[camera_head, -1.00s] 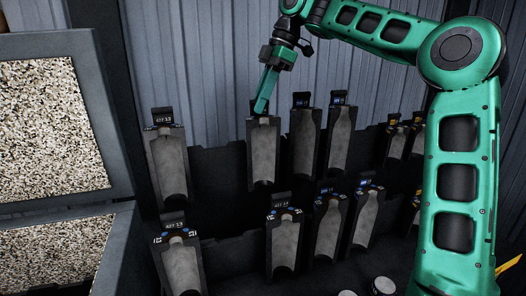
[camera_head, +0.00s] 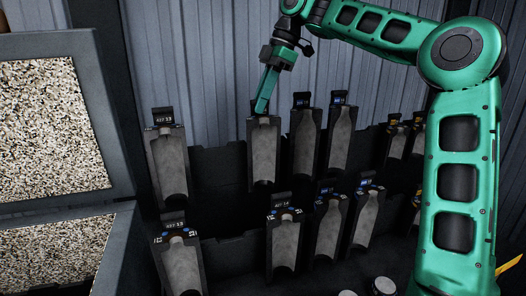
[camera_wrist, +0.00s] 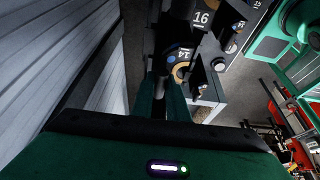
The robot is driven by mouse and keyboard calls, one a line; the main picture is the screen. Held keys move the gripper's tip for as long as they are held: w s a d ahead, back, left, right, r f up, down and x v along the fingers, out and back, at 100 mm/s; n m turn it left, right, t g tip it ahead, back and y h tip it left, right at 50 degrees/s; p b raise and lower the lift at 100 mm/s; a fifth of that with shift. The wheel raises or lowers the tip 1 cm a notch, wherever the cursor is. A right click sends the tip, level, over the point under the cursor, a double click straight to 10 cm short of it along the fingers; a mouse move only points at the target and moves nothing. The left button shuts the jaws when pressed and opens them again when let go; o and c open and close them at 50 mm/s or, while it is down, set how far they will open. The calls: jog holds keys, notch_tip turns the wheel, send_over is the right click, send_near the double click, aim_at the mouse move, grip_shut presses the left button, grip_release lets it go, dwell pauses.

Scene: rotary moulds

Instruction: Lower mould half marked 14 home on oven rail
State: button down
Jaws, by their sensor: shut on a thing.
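My gripper (camera_head: 261,108) is shut on the top of a grey mould half (camera_head: 264,152) in the upper row. In the wrist view my gripper (camera_wrist: 163,92) points down at a dark top plate marked 14 (camera_wrist: 183,56). The held half stands upright at the dark upper rail (camera_head: 215,160), in line with its neighbours. I cannot tell whether its foot rests on the rail. A half marked 14 (camera_head: 285,243) stands in the lower row below it. My fingers hide most of the held half's label in the head view.
A half marked 13 (camera_head: 168,165) stands left of the held half, with a gap between. Two more upper halves (camera_head: 303,140) (camera_head: 340,138) stand close on its right; the wrist view shows a plate marked 16 (camera_wrist: 202,18). Corrugated wall (camera_head: 210,60) is behind.

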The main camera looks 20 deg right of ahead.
jog(key=shift+w+r, duration=0.1)
jog(key=shift+r, duration=0.1)
dwell(0.3)
jog(key=shift+r, duration=2.5)
notch_tip(320, 180, up, 6)
jog(key=shift+f, duration=0.15)
dwell(1.1)
jog(key=shift+a, duration=0.1)
dwell(0.4)
